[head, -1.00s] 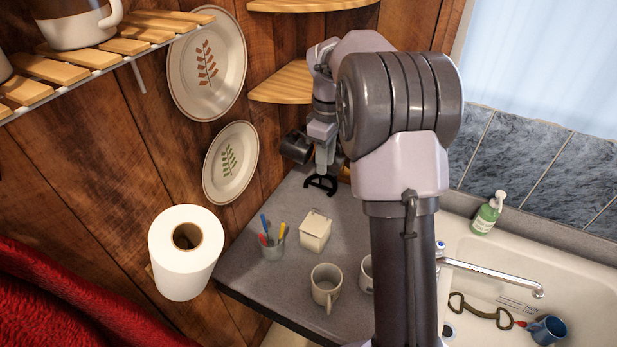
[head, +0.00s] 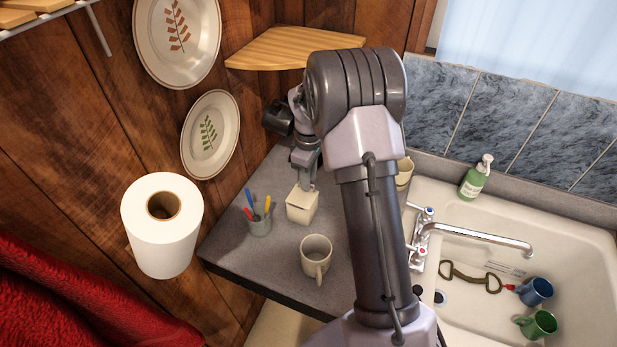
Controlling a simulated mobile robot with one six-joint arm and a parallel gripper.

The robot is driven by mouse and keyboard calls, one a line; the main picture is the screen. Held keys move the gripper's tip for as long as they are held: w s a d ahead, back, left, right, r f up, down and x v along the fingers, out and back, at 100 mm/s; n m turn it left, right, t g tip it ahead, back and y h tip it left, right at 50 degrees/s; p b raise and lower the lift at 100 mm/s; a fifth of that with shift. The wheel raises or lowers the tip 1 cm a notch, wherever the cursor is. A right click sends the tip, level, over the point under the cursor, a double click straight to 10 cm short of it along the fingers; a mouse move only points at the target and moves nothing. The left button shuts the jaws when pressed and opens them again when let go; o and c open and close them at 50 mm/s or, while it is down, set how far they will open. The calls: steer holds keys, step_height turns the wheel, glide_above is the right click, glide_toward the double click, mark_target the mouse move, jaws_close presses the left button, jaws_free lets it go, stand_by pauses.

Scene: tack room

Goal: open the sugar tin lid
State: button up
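The sugar tin seems to be the small square cream tin (head: 302,208) on the grey counter in the head view. Its lid looks closed, though its back part is hidden by my gripper. My gripper (head: 305,184) is right above the back of the tin, pointing down, with its tip at or very near the lid. I cannot tell whether it touches. The fingers are too small and covered to show whether they are open or shut.
A cup of pens (head: 259,224) stands close left of the tin, and a cream mug (head: 316,255) in front. Another mug (head: 404,172) is partly behind my arm. A wooden corner shelf (head: 290,47) is above. The sink (head: 470,215) lies right.

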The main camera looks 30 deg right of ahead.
steer(key=shift+c, duration=0.2)
jaws_close()
stand_by(1.1)
